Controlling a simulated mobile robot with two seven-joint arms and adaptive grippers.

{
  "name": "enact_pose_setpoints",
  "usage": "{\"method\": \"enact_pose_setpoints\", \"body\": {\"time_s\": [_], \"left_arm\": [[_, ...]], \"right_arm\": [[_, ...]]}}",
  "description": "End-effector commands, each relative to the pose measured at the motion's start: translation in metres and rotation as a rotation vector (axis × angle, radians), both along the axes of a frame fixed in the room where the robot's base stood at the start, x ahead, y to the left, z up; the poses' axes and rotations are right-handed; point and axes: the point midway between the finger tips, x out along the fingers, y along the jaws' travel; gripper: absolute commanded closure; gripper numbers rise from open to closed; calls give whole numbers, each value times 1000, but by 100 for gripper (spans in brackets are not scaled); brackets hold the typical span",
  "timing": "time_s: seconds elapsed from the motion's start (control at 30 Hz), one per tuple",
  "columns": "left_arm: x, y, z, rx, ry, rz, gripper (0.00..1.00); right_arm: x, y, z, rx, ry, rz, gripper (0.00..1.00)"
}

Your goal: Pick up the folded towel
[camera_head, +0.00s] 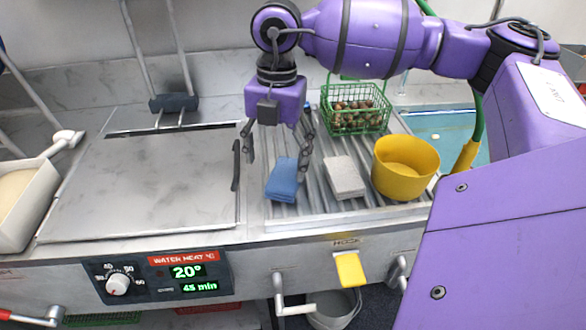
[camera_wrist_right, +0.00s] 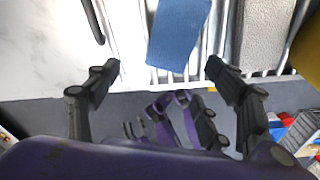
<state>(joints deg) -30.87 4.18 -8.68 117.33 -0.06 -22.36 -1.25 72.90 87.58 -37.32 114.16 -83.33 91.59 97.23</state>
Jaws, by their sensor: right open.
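A blue folded towel (camera_head: 282,180) lies on the ribbed metal drainboard, just right of the flat metal lid. It also shows at the top middle of the right wrist view (camera_wrist_right: 178,34). My right gripper (camera_head: 277,165) points down over the towel, fingers spread apart, with nothing between them. In the right wrist view its open fingertips (camera_wrist_right: 164,70) stand on either side of the towel's near end, apart from it. Purple and black parts (camera_wrist_right: 180,120) low in that view may be my left gripper; its opening is unclear. The head view does not show it.
A pale grey block-like pad (camera_head: 344,177) lies right of the towel. A yellow bowl (camera_head: 405,168) stands beyond it. A green basket of chestnuts (camera_head: 355,108) is behind. The metal lid (camera_head: 150,180) with a dark handle is left. The counter's front edge is close to the towel.

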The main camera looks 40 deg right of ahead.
Motion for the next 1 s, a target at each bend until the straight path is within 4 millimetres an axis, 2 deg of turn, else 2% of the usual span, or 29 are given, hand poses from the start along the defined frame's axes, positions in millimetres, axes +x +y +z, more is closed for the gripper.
{"method": "enact_pose_setpoints", "body": {"time_s": [0.07,0.17,0.33,0.7,0.97,1.0], "left_arm": [[2,0,-2,0,-3,-1,30],[8,-1,-1,-1,-12,-3,30],[11,-2,1,-1,-18,-3,30],[-3,2,1,3,4,3,30],[-2,2,1,3,2,3,30],[-1,1,1,2,1,3,30]], "right_arm": [[5,-15,10,-57,-24,-34,27],[6,-23,9,-84,-30,-54,27],[5,-24,-10,-84,-31,-55,27],[3,-30,-58,-79,-30,-54,27],[3,-30,-62,-80,-31,-54,27],[3,-30,-62,-80,-31,-54,29]]}}
